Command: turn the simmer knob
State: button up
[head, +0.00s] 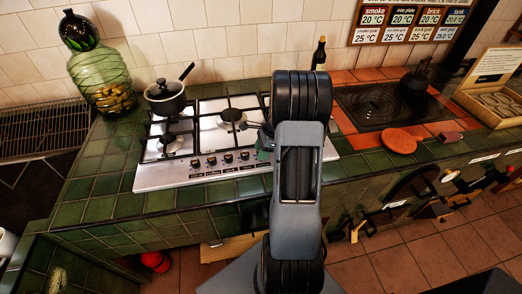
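A steel gas hob (200,172) is set in the green tiled counter. A row of dark knobs runs along its front edge, among them a left knob (195,163) and one further right (244,155). I cannot tell which one is the simmer knob, and the right end of the row is partly covered by my arm. My arm rises through the middle of the view in front of the hob's right part.
A lidded black saucepan (166,97) stands on the back left burner, handle pointing up right. A green glass jar (103,80) stands left of it. A dark bottle (319,54) is behind my arm. A dark hotplate (378,106) with a kettle (414,83) is on the right.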

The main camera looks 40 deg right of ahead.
jog(key=c, duration=0.5)
jog(key=shift+a, duration=0.15)
jog(key=shift+c, duration=0.4)
jog(key=n+g, duration=0.1)
jog(key=n, duration=0.2)
jog(key=n+g+p, duration=0.1)
jog(key=n, duration=0.3)
jog(key=shift+w+d+r+g, duration=0.1)
jog(key=shift+d+g, duration=0.1)
jog(key=shift+g, duration=0.1)
jog(key=n+g, duration=0.1)
jog(key=n, duration=0.2)
jog(key=shift+w+n+g+h, duration=0.1)
jog(key=shift+n+g+h, duration=0.45)
jog(key=shift+n, duration=1.35)
jog(key=o, duration=0.9)
